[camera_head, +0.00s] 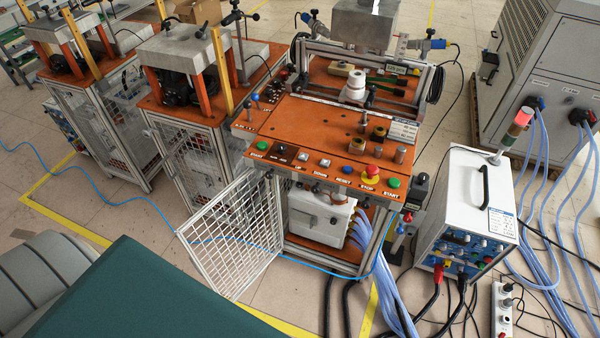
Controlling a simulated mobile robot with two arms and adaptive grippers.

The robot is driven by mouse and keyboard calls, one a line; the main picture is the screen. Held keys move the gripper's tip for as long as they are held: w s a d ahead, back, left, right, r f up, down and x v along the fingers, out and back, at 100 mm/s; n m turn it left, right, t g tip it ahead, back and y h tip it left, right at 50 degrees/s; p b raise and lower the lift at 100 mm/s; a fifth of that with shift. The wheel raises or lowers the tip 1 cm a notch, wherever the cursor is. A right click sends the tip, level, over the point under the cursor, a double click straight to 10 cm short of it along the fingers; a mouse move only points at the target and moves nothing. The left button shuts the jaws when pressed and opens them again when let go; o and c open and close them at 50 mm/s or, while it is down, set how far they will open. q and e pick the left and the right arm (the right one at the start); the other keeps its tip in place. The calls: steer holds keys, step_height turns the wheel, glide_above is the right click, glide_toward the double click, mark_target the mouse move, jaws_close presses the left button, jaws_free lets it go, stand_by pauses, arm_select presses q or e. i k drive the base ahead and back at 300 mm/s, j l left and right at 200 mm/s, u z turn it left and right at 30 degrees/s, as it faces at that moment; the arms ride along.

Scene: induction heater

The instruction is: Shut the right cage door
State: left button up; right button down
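A white wire-mesh cage door (236,238) stands wide open at the front of the orange-topped induction heater (290,115). Its right edge is by the left side of the cabinet opening, and its free edge reaches out toward the lower left. Through the opening I see a white unit (318,215) with pale blue hoses at its right. Neither of my grippers is in view, and nothing is seen touching the door.
Two similar caged machines stand at the left, the nearer with a mesh cage (190,155). A white power box (465,215) and hoses (393,300) are at the right. A blue cable (140,200) crosses the floor. A dark green shape fills the lower left.

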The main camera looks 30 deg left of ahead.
mark_target(193, 258)
steer(key=k+l+u, duration=0.1)
steer(key=k+u, duration=0.25)
steer(key=k, duration=0.15)
steer(key=k+u, duration=0.4)
steer(key=k, duration=0.15)
